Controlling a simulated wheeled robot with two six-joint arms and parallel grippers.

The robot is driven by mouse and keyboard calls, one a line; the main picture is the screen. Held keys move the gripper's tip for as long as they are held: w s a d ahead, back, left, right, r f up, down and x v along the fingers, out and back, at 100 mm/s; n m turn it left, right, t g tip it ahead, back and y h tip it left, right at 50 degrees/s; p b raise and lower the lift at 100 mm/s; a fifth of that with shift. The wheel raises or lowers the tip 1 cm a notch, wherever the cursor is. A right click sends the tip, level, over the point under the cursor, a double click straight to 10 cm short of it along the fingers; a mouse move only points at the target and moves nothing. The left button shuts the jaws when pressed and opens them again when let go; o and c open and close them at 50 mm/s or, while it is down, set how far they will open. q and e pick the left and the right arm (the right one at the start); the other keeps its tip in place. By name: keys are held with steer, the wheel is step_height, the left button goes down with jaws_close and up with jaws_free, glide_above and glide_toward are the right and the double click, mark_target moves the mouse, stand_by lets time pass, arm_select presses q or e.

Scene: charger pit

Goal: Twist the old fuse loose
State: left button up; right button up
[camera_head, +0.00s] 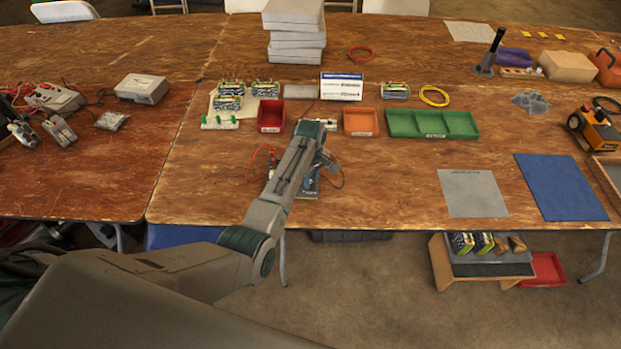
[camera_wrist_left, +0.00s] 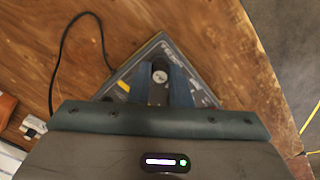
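The charger (camera_wrist_left: 203,72), a dark box with a label and a yellow mark, lies under my left gripper in the left wrist view. In the head view my arm hides most of it, and a bluish part (camera_head: 309,187) shows beside the arm. My left gripper (camera_wrist_left: 160,78) points down at it, with its two blue fingers on either side of a small round silver cap (camera_wrist_left: 159,76), seemingly the old fuse. The fingers are close to the cap, but I cannot tell whether they press on it. My right gripper is not in view.
A red bin (camera_head: 270,128), an orange bin (camera_head: 360,134) and a green divided tray (camera_head: 404,134) stand behind the charger. A white sign (camera_head: 341,98) stands behind them. A grey mat (camera_head: 472,206) and a blue mat (camera_head: 561,201) lie right. A dark cable (camera_wrist_left: 64,38) curves left of the charger.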

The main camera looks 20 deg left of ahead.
arm_select(q)
steer(key=shift+r+n+p, duration=0.1)
steer(key=shift+n+p, duration=0.3)
steer(key=shift+n, duration=0.1)
steer(key=shift+c, duration=0.2)
steer(key=shift+n, duration=0.6)
steer(key=shift+n+p, duration=0.55)
steer(key=shift+n, duration=0.65)
